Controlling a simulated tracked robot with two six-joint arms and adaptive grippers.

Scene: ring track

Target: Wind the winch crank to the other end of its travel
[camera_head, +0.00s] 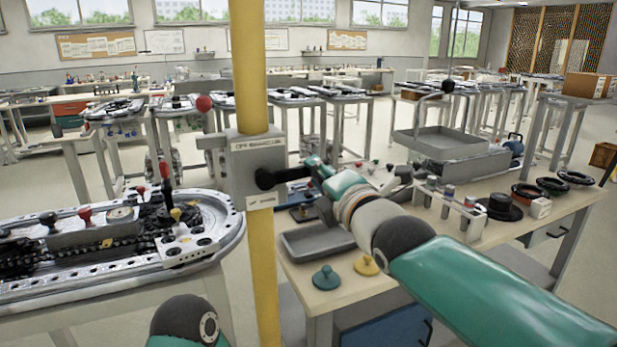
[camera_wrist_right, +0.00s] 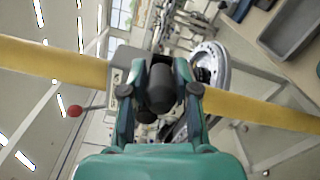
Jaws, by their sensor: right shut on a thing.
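The winch is a grey box (camera_head: 257,158) fixed on a yellow post, with small labels on its face. A black crank handle (camera_head: 266,179) sticks out at the front of the box. My right gripper (camera_head: 290,176) reaches it from the right and is shut on it. In the right wrist view, the dark handle (camera_wrist_right: 161,88) sits between the two fingers of my right gripper (camera_wrist_right: 160,92). The fingers partly hide the handle, and the crank arm behind it is hard to make out. My left gripper is outside both views.
The yellow post (camera_head: 251,60) stands between two tables. At left is a table with a metal ring track (camera_head: 215,212). At right, a wooden table (camera_head: 480,240) carries a grey tray (camera_head: 318,240), knobs and black rings.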

